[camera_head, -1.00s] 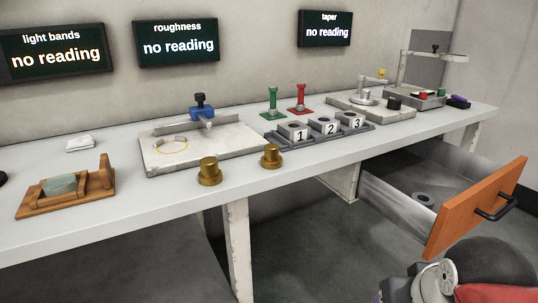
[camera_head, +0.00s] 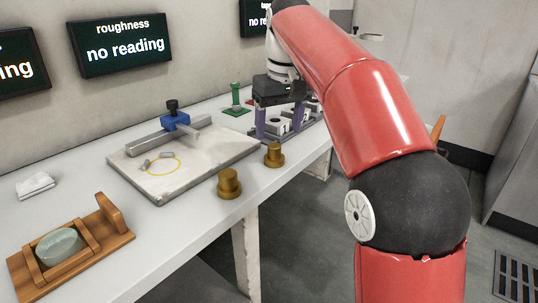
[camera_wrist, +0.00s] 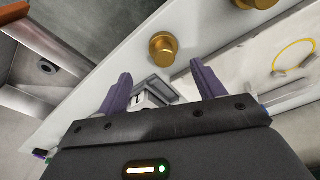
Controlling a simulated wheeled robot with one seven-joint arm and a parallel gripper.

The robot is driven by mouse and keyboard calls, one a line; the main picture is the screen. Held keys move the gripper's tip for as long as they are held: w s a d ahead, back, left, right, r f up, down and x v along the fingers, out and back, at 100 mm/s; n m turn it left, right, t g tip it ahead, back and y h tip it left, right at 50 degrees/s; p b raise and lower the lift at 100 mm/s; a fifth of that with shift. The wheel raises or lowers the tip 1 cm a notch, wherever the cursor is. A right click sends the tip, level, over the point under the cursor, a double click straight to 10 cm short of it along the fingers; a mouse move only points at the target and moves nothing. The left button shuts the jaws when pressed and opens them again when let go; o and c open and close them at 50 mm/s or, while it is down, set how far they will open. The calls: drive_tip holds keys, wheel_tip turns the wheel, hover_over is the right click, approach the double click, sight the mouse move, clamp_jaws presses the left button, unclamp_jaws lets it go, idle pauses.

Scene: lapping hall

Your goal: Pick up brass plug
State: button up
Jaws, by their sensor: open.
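Two brass plugs stand upright on the bench near its front edge. The larger-looking brass plug (camera_head: 229,184) is at left and the other brass plug (camera_head: 274,155) is to its right. In the wrist view one brass plug (camera_wrist: 163,46) lies ahead of the fingertips, and the other (camera_wrist: 255,3) is cut by the top edge. My gripper (camera_head: 279,122) is open and empty, its purple fingers pointing down over the numbered blocks, behind the right plug. In the wrist view my gripper (camera_wrist: 163,80) shows its fingers apart, touching neither plug.
Numbered blocks (camera_head: 278,127) sit beneath my gripper. A pale plate (camera_head: 190,178) with a yellow ring and a blue clamp (camera_head: 175,121) lies left of the plugs. A green stand (camera_head: 236,98) is behind. A wooden holder (camera_head: 110,228) is at front left. An open drawer (camera_wrist: 45,60) shows below the bench.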

sight(275, 145)
drive_tip(key=f, duration=0.2)
drive_tip(key=f+b, duration=0.1)
drive_tip(key=f, duration=0.1)
drive_tip(key=a+f, duration=0.1)
drive_tip(key=f, duration=0.1)
drive_tip(key=shift+w+f+b, duration=0.2)
drive_tip(key=shift+f+b, duration=0.1)
drive_tip(key=shift+f, duration=0.1)
drive_tip(key=c, duration=1.1)
drive_tip(key=shift+c, duration=1)
drive_tip(key=shift+r, duration=0.1)
